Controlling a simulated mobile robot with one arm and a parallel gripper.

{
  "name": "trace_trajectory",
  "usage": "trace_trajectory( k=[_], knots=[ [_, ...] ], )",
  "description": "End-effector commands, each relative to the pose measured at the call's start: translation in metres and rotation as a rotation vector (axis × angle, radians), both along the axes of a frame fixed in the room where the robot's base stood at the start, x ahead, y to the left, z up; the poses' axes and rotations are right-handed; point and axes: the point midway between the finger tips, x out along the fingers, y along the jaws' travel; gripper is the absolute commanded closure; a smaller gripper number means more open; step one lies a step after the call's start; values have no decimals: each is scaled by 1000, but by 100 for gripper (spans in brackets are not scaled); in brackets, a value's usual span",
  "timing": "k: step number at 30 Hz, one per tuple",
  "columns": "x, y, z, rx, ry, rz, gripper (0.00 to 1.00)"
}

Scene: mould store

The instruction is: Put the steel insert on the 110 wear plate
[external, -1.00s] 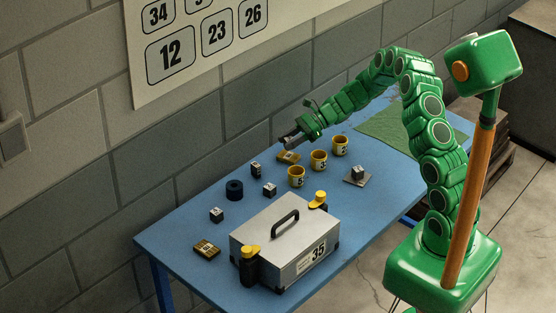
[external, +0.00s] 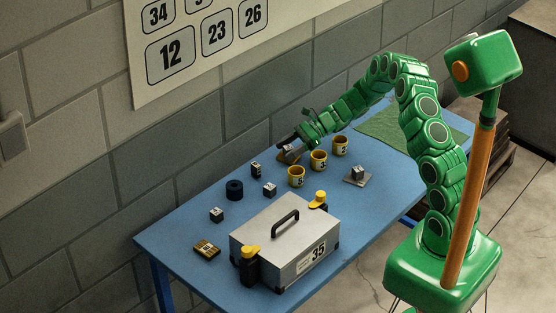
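My gripper (external: 288,147) is low over the far-middle part of the blue table, at a small yellow-and-dark plate (external: 283,157). Its fingers look parted and partly cover this plate. A similar yellow-and-dark plate (external: 207,250) lies flat at the table's near left. The markings on both plates are too small to read, so I cannot tell which is the 110. I cannot make out the steel insert with certainty; anything between or under the fingers is hidden or too small to tell.
Several yellow cups (external: 319,161) stand right of the gripper. Small dark blocks with pale tops (external: 256,169) and a dark ring (external: 234,190) stand to its left. Another block (external: 358,172) is on a grey plate. A grey case (external: 284,240) fills the front; a green mat (external: 385,127) lies behind.

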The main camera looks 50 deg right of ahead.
Motion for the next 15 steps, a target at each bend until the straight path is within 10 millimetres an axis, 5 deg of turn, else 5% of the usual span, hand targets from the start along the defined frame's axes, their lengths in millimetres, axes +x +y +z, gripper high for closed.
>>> trace_trajectory(
  k=[9, 15],
  knots=[
    [0, 0, 3, 0, 0, -1, 36],
    [-8, -23, 13, -2, -2, -3, 36]
  ],
)
